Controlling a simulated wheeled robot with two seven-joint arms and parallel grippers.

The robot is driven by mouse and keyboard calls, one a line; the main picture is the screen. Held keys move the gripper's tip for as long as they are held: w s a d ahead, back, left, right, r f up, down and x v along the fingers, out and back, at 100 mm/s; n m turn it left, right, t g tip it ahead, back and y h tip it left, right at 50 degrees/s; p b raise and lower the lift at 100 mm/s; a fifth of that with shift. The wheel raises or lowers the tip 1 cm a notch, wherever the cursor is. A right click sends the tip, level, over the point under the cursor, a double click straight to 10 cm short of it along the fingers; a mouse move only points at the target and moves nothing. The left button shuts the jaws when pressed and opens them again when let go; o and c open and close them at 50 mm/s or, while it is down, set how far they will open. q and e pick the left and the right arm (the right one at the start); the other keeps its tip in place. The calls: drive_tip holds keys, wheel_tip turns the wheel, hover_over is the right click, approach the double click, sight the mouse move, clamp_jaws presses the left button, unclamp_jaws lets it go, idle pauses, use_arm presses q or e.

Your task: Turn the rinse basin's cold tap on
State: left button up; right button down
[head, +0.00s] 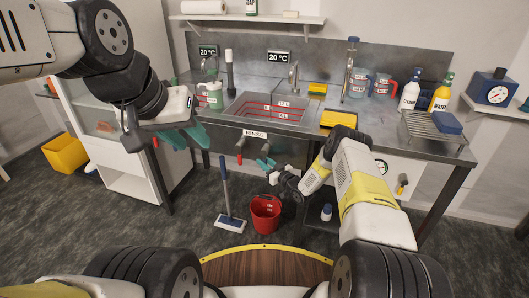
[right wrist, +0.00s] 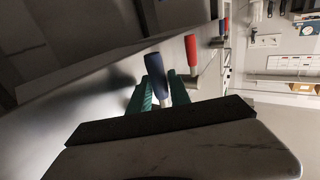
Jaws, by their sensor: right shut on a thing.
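The rinse basin (head: 262,108) is sunk in the steel bench, above a RINSE label (head: 255,133). Below its front edge hang a red-handled tap (head: 239,158) and the cold tap with a blue handle, which the right wrist view shows clearly (right wrist: 155,74). My right gripper (head: 265,163) reaches under the front edge; its green fingers (right wrist: 159,94) are shut on the blue handle, one on each side. The red handle (right wrist: 191,50) stands apart beside it. My left gripper (head: 186,137) hangs empty left of the basin, its teal fingers apart.
A red bucket (head: 266,213) and a blue-handled mop (head: 227,195) stand on the floor below the basin. Bottles (head: 410,94), jugs (head: 381,85) and a wire rack (head: 430,128) occupy the bench's right side. A white shelf unit (head: 125,155) stands at left.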

drive_tip(key=shift+d, duration=0.15)
idle(0.6)
drive_tip(key=shift+s+d+r+n+g+h, duration=0.3)
drive_tip(key=shift+d+r+n+g+h, duration=0.7)
drive_tip(key=shift+h, duration=0.9)
drive_tip(key=shift+s+d+r+n+g+h, duration=0.3)
drive_tip(key=shift+d+r+n+g+h, duration=0.35)
drive_tip(key=shift+n+g+h, duration=0.95)
drive_tip(key=shift+s+d+r+n+g+h, duration=0.3)
drive_tip(key=shift+d+r+n+g+h, duration=0.5)
drive_tip(key=shift+h, duration=1.4)
drive_tip(key=shift+d+f+m, duration=0.1)
drive_tip(key=shift+m, duration=0.2)
drive_tip(key=c, duration=1.5)
unclamp_jaws()
drive_tip(key=v, duration=0.7)
drive_tip(key=shift+r, duration=0.4)
